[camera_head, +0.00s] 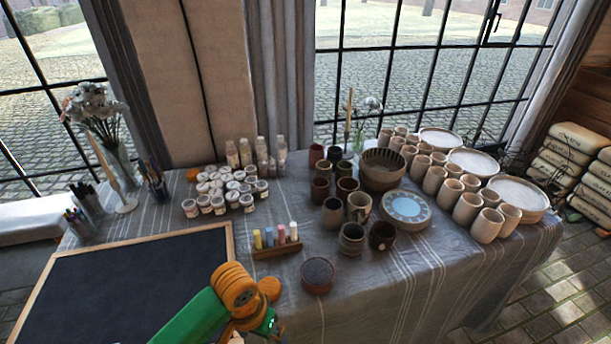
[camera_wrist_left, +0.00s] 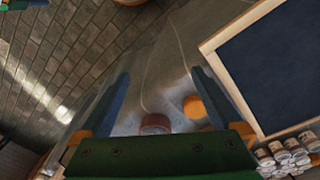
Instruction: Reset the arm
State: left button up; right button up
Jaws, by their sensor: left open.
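My left arm, green with an orange ribbed joint, reaches in from the bottom of the head view, over the table's front edge. Its left gripper (camera_wrist_left: 160,76) shows in the left wrist view with two blue-grey fingers wide apart and nothing between them. A dark-topped round brown pot (camera_head: 318,275) stands on the table near the arm; it also shows in the left wrist view (camera_wrist_left: 155,123). My right gripper is not in view.
A wood-framed chalkboard (camera_head: 110,290) covers the table's left part. A chalk holder (camera_head: 277,250), paint jars (camera_head: 218,205), cups (camera_head: 352,237), a blue-patterned plate (camera_head: 406,208) and stacked plates (camera_head: 520,192) crowd the cloth-covered table (camera_head: 400,290). The front right of the cloth is clear.

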pick_arm(q)
jog(key=s+a+f+n+t, duration=0.2)
jog(key=s+a+t, duration=0.1)
jog(key=s+a, duration=0.6)
notch_tip(320, 180, down, 15)
jog(key=s+g, duration=0.1)
jog(key=s, duration=0.1)
jog(key=s+a+f+g+y, duration=0.1)
jog(key=s+f, duration=1.1)
jog(key=s, duration=0.1)
jog(key=shift+s+a+f, duration=0.15)
jog(key=shift+s, duration=0.05)
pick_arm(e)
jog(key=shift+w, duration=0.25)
